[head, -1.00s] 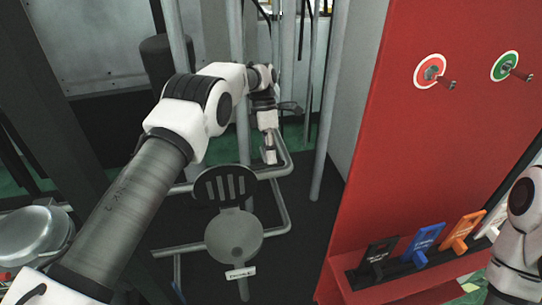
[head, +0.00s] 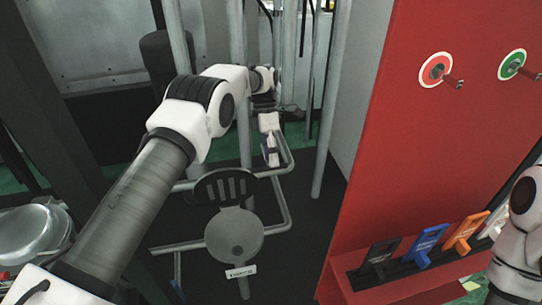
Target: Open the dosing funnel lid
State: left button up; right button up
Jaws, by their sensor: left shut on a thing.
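The dosing funnel (head: 234,228) shows in the head view as a round light-grey face with a dark spot, low in the middle. A small white label, too small to read surely, sits below it. A dark, slotted round plate, which looks like the funnel lid (head: 212,190), stands raised behind the grey face. My left gripper (head: 271,158) points down just beyond and right of the lid's upper edge. Its fingers are shut; the hold on the lid is partly hidden against the grey pipe. My right gripper is out of view; only part of my right arm shows at the right edge.
Grey bent pipes (head: 287,207) run around the funnel, close to my left gripper. Upright poles (head: 325,150) stand behind. A silver rounded thing (head: 30,235) is at far left.

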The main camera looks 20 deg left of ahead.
pick_arm(q)
jog(key=shift+a+f, duration=0.15)
jog(key=shift+f, duration=0.25)
jog(key=shift+r, duration=0.15)
notch_tip(320, 180, up, 10)
jog(key=shift+w+r, duration=0.15)
dwell(0.4)
